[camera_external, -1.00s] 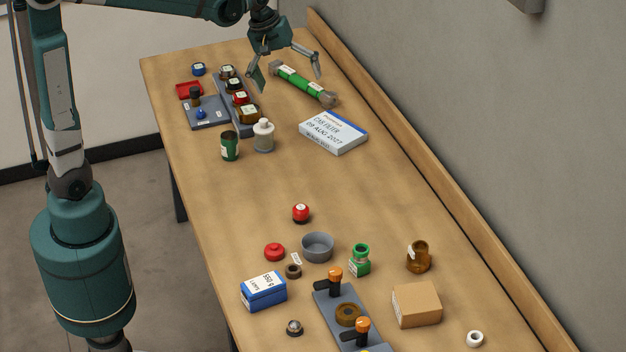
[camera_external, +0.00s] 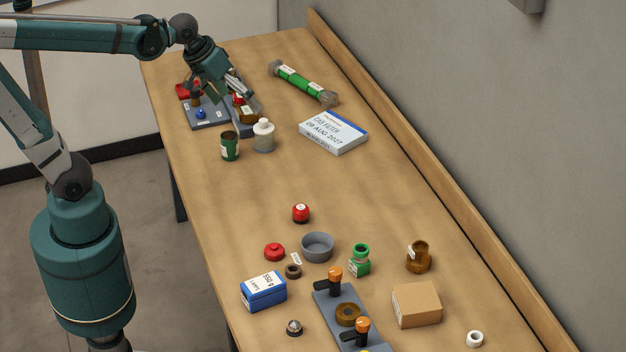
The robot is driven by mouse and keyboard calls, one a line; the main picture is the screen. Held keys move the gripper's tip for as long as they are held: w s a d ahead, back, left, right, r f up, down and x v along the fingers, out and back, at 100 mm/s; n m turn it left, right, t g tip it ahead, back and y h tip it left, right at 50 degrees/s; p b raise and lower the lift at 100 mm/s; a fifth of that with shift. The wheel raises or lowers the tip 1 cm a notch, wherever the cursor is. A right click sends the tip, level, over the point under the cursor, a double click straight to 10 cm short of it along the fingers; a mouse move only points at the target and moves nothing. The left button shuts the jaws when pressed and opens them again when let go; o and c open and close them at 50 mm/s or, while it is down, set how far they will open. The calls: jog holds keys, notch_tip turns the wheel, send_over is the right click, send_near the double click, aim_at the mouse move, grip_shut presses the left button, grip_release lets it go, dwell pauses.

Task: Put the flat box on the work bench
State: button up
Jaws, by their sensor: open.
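The flat box (camera_external: 334,132), white with blue edges and dark print on top, lies flat on the wooden work bench (camera_external: 260,187), right of the far group of bottles. My gripper (camera_external: 228,98) is at the far left part of the bench, over the grey rack of small bottles. Its fingers are spread and hide most of the bottles. I cannot tell whether a finger touches any of them. My gripper is well left of the flat box, apart from it.
A green tube with grey ends (camera_external: 303,84) lies behind the flat box. A green can (camera_external: 229,146) and a whitish bottle (camera_external: 263,136) stand near the rack. A blue box (camera_external: 264,291), a cardboard box (camera_external: 416,304) and small parts crowd the near end. The bench middle is clear.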

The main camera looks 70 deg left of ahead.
jog(key=s+d+f+m+t, duration=0.1)
jog(key=s+d+f+m, duration=0.2)
jog(key=s, duration=0.7)
jog(key=shift+s+f+m+t, duration=0.15)
jog(key=shift+f+m+t, duration=0.15)
jog(key=shift+f+m, duration=0.5)
